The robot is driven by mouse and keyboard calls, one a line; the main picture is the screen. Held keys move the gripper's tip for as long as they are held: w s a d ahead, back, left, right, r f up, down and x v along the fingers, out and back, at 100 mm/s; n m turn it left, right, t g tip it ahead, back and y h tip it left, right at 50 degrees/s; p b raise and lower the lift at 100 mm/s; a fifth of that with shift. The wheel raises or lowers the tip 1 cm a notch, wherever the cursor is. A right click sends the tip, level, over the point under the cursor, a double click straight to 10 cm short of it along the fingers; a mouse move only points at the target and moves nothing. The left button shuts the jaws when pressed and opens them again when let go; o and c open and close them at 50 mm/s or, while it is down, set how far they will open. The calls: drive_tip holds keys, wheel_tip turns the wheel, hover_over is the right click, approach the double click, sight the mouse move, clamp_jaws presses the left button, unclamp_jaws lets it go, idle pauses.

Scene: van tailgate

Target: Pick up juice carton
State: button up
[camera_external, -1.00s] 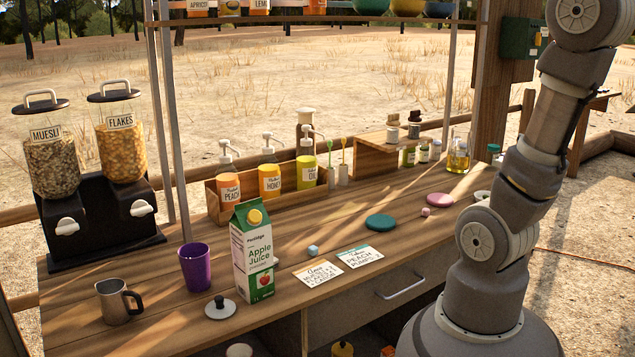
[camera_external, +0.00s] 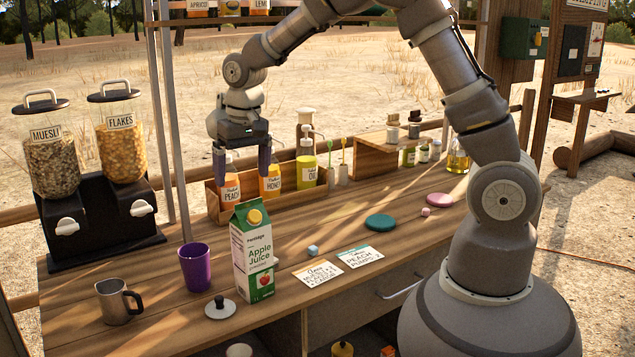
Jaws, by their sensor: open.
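The juice carton (camera_external: 252,252) is green and white, labelled Apple Juice, with a yellow cap. It stands upright near the front edge of the wooden counter (camera_external: 330,240). My gripper (camera_external: 242,172) points down with its two fingers spread wide and nothing between them. It appears above and behind the carton in the picture, in front of the pump-bottle box, and apart from the carton.
A purple cup (camera_external: 195,268) stands just left of the carton, with a metal mug (camera_external: 118,302) and a knobbed lid (camera_external: 220,307) nearby. Behind is a wooden box (camera_external: 213,200) with pump bottles.

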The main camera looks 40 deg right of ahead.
sight(247, 209)
drive_tip(key=shift+g+h, duration=0.3)
drive_tip(key=shift+g, duration=0.2)
drive_tip(key=f, duration=0.2)
drive_tip(key=s+f, duration=0.1)
drive_tip(key=f, duration=0.1)
drive_tip(key=s+f, duration=0.1)
drive_tip(key=f, duration=0.1)
drive_tip(key=shift+s+a+b, duration=0.25)
drive_tip(key=shift+a+b, duration=0.1)
drive_tip(key=shift+b, duration=0.05)
drive_tip(key=f+b, duration=0.1)
drive_tip(key=f, duration=0.1)
drive_tip(key=s+f, duration=0.1)
drive_tip(key=f, duration=0.1)
drive_tip(key=shift+f+b, duration=0.25)
drive_tip(key=shift+b, duration=0.1)
drive_tip(key=shift+w+f, duration=0.15)
drive_tip(key=shift+f, duration=0.1)
drive_tip(key=shift+r, duration=0.1)
clamp_jaws()
drive_tip(key=shift+r, duration=0.2)
